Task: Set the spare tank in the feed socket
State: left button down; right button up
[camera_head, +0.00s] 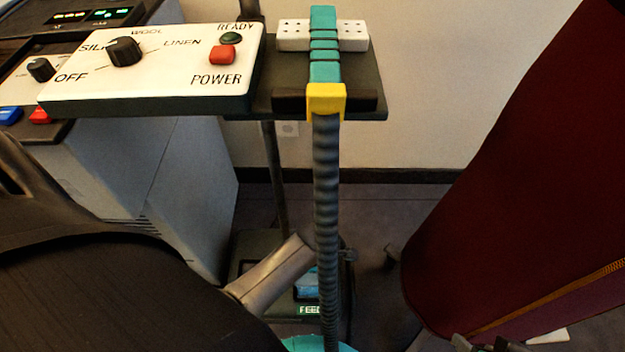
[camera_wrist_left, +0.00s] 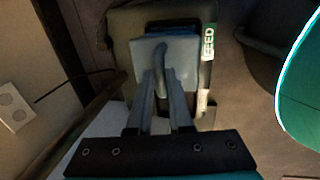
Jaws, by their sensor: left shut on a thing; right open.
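The spare tank (camera_wrist_left: 184,56) is a pale blue block with a grey handle in the left wrist view. My left gripper (camera_wrist_left: 160,80) is shut on that handle. The tank lies over the dark steamer base with the FEED label (camera_wrist_left: 208,42). A darker blue edge, perhaps the feed socket (camera_wrist_left: 185,30), shows behind it. I cannot tell whether the tank is seated or above it. In the head view the FEED label (camera_head: 311,309) shows low down, beside a small blue patch (camera_head: 307,284), partly hidden by the hose. My right gripper (camera_head: 485,346) is open at the bottom edge.
A ribbed hose (camera_head: 327,210) hangs in front of the base from a teal and yellow steam head (camera_head: 323,60). A control panel (camera_head: 165,68) stands at upper left. A teal rounded object (camera_wrist_left: 305,85) stands close by.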

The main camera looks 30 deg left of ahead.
pick_arm(q)
jog(key=shift+w, duration=0.1)
jog(key=c, duration=0.8)
grip_release()
jog(key=shift+f, duration=0.1)
jog(key=shift+c, duration=0.2)
